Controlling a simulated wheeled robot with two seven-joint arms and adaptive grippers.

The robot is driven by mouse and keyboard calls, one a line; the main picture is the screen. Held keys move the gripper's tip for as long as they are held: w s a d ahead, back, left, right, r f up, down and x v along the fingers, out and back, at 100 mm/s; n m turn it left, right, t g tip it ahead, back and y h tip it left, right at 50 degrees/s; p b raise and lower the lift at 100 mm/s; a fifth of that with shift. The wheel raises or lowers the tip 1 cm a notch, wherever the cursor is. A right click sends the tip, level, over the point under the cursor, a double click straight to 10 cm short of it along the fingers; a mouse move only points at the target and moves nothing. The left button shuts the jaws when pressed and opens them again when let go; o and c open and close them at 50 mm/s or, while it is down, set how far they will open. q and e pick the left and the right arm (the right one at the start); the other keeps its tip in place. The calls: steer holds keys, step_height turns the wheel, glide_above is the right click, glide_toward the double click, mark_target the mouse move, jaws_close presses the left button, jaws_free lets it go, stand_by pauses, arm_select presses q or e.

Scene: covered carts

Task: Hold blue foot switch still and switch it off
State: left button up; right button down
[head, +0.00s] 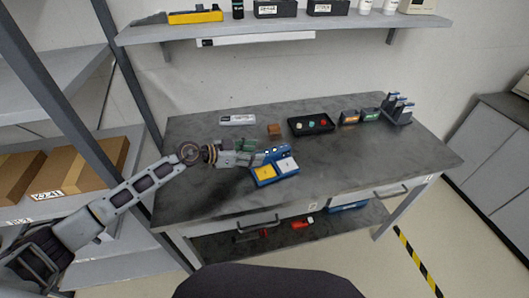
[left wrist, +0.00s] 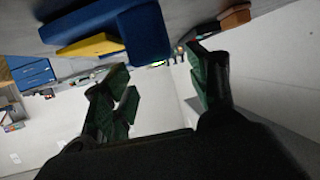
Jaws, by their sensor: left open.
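The blue foot switch (head: 276,169) lies on the dark workbench in the head view, with a yellow pedal and a whitish pedal on top. It also shows in the left wrist view (left wrist: 148,32), upside down and close, with its yellow pedal (left wrist: 90,46) beside the blue body. My left gripper (head: 255,153) is at the switch's back left edge, with its green fingers spread. In the left wrist view the fingers (left wrist: 160,72) are apart with nothing between them. Whether a finger touches the switch cannot be told. My right gripper is not in view.
A wall shelf (head: 285,26) hangs above. The bench's front right is clear.

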mark_target(267, 152)
arm_select(q)
steer(key=shift+x, duration=2.4)
jaws_close()
